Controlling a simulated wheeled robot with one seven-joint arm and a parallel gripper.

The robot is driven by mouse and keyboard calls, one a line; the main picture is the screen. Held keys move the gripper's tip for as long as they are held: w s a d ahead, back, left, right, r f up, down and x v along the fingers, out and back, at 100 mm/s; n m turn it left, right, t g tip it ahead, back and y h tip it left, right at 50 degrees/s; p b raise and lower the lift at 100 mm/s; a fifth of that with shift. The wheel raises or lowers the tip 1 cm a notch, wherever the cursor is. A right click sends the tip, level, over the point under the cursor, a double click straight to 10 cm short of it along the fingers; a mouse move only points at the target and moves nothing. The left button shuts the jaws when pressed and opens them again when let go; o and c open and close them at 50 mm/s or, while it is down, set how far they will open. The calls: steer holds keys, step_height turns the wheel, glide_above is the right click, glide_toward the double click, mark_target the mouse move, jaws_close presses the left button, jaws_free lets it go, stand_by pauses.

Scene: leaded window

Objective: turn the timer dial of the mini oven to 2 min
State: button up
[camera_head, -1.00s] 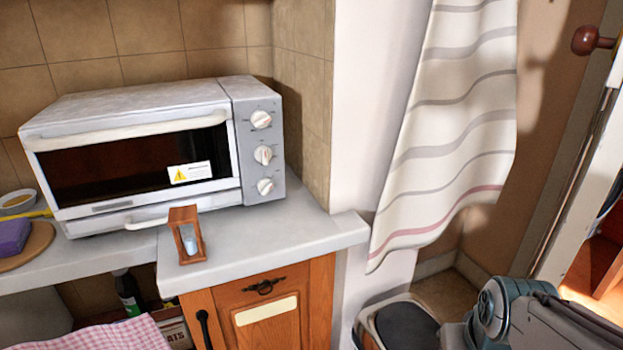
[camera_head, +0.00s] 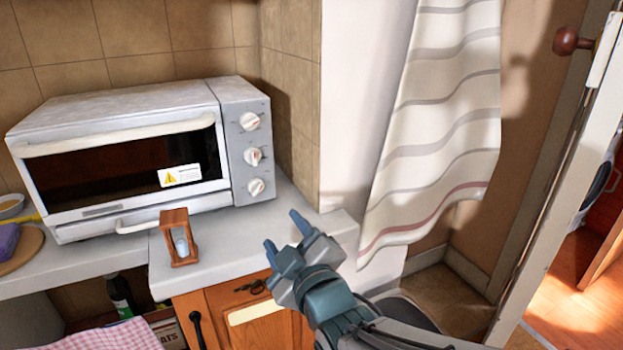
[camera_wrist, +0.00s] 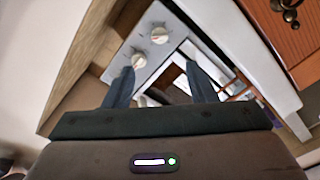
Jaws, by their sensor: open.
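The white mini oven (camera_head: 110,101) stands on the counter at the left in the head view, door shut. Its right-hand panel (camera_head: 233,130) carries three dials in a column: top (camera_head: 249,121), middle (camera_head: 253,156) and bottom (camera_head: 256,187). I cannot read their markings or tell which is the timer. My gripper (camera_head: 283,232) is open and empty, in front of the counter, below and to the right of the dials, apart from the oven. In the wrist view my gripper's fingers (camera_wrist: 160,84) point towards the panel, where dials (camera_wrist: 159,34) show.
A wooden hourglass (camera_head: 179,238) stands on the counter (camera_head: 222,232) before the oven, left of my gripper. A tiled wall (camera_head: 290,110) and a striped curtain (camera_head: 430,130) are to the right. A wooden drawer front (camera_head: 225,300) lies below the counter edge.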

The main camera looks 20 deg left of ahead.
mark_target(259, 192)
steer(key=p+x, duration=0.5)
steer(key=p, duration=0.3)
steer(key=shift+w+r+p, duration=0.1)
steer(key=shift+r+p, duration=0.05)
steer(key=shift+p, duration=0.15)
steer(key=x, duration=0.8)
steer(key=shift+w+a+f+p, duration=0.2)
steer(key=shift+p, duration=0.15)
steer(key=c, duration=1)
